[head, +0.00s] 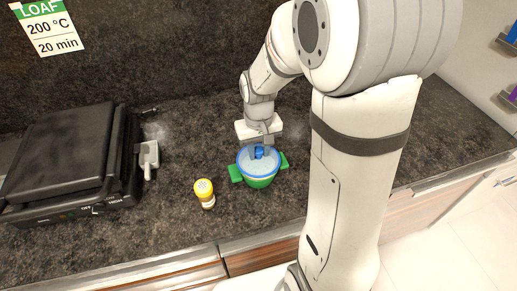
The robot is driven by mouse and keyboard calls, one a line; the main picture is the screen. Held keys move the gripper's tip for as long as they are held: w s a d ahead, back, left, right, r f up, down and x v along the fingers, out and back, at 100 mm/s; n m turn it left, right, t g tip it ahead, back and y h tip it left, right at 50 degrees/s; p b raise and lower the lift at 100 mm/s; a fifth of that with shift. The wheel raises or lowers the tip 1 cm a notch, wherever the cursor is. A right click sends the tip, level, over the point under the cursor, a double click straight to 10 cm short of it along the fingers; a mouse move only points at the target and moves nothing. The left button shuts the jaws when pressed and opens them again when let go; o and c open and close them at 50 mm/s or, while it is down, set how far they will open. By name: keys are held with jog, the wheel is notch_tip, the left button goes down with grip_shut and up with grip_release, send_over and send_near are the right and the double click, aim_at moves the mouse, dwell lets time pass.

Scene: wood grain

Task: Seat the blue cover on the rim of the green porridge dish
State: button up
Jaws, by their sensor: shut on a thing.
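The green porridge dish (260,182) stands on the dark counter, with a green handle on each side. The blue cover (243,166) is over the top of the dish; it has a blue rim, a pale see-through middle and a blue knob. My gripper (259,153) points down over the cover and is shut on its knob. The cover's rim looks level and lines up with the dish opening. From this view I cannot tell whether it touches the dish rim all round; the far side is partly hidden by my gripper.
A small jar with a yellow lid (204,188) stands left of the dish. A black appliance (62,158) and a small white scoop-like thing (149,158) are farther left. The counter's front edge (240,241) is close in front. Counter behind the jar is clear.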

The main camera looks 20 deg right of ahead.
jog(key=shift+f+b, duration=0.6)
jog(key=shift+f, duration=0.2)
jog(key=o, duration=1.1)
jog(key=shift+c, duration=0.2)
jog(key=shift+r, duration=0.15)
notch_tip(320, 180, up, 8)
jog(key=shift+f, duration=0.2)
